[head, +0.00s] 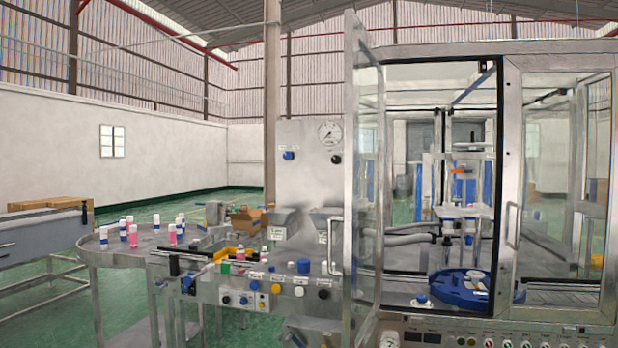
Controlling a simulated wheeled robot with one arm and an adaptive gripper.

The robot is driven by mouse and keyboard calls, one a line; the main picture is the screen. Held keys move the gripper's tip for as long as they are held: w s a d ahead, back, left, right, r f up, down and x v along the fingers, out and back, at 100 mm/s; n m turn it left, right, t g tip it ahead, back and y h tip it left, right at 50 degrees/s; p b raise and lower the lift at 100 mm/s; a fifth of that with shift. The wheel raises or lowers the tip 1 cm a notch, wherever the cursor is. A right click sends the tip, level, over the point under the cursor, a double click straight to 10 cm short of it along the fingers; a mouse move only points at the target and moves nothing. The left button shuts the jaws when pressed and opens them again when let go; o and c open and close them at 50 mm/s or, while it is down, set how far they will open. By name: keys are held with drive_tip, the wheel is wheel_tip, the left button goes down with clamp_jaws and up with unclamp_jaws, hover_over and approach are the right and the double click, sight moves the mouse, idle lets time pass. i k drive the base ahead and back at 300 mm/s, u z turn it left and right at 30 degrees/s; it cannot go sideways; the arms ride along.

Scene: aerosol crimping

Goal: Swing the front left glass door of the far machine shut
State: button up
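The front left glass door (368,190) of the machine (440,50) stands open. It is swung outward towards me and shows nearly edge-on, with its thick metal frame post on the left. A bar handle (333,247) sits on that post. The opening beside the door is uncovered, and the blue round plate (459,288) and the upright mechanism inside show through it. The front right glass door (560,190) looks shut, with its own handle (511,225) on its left side. My gripper is not in view.
A smaller steel bench machine (305,180) with knobs and a gauge stands left of the open door, partly behind it. A round steel table (105,250) with several pink and white bottles is farther left. Green floor (50,325) shows at lower left.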

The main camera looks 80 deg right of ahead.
sight(365, 113)
drive_tip(key=i, duration=0.1)
drive_tip(key=z, duration=3.2)
drive_tip(key=i, duration=1)
drive_tip(key=z, duration=0.8)
drive_tip(key=k, duration=1.1)
drive_tip(key=u, duration=1.9)
drive_tip(key=i, duration=0.3)
drive_tip(key=u, duration=0.05)
